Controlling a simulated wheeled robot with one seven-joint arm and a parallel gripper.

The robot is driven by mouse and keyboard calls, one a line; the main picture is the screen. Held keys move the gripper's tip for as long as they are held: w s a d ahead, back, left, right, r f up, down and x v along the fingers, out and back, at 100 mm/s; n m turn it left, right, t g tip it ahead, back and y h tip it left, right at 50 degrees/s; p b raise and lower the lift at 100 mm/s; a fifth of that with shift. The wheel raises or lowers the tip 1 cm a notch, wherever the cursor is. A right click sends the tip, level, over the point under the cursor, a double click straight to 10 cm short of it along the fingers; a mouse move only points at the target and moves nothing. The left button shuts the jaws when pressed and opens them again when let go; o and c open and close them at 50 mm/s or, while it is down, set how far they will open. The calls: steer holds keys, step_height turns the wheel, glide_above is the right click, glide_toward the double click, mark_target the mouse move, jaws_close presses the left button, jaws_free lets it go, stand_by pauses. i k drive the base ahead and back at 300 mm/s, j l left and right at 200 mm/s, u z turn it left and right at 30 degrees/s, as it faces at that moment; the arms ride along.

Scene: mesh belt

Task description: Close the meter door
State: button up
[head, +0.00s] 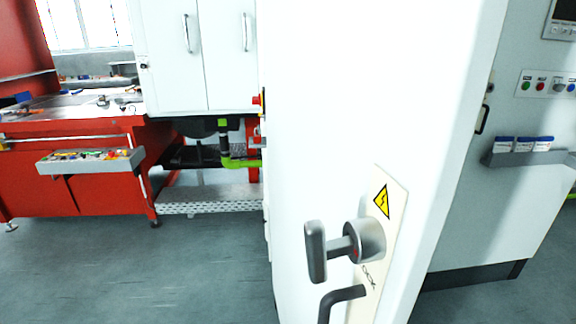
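A large white door panel (350,100) stands upright close in front of me and fills the middle of the head view. I take it to be the meter door, but no label names it. A grey T-shaped knob (316,252) sticks out from its lower part on a round grey boss. A bent dark grey handle (338,299) is below the knob, cut by the bottom edge. A cream plate (395,225) with a yellow warning triangle lies behind them. I cannot tell how far the door stands open. My gripper is not in view.
A grey cabinet (478,215) with buttons and a small shelf (530,152) stands at the right. A red workbench (90,185) with a parts tray (90,162) and a white cabinet (205,60) stand at the left. Grey floor (150,275) is clear at the lower left.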

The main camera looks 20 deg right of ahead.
mark_target(373, 107)
steer(key=j+u, duration=0.2)
steer(key=j, duration=0.2)
steer(key=i+j+u, duration=0.15)
steer(key=j, duration=0.25)
steer(key=i+j+u, duration=0.2)
steer(key=j, duration=0.2)
steer(key=k+j, duration=0.05)
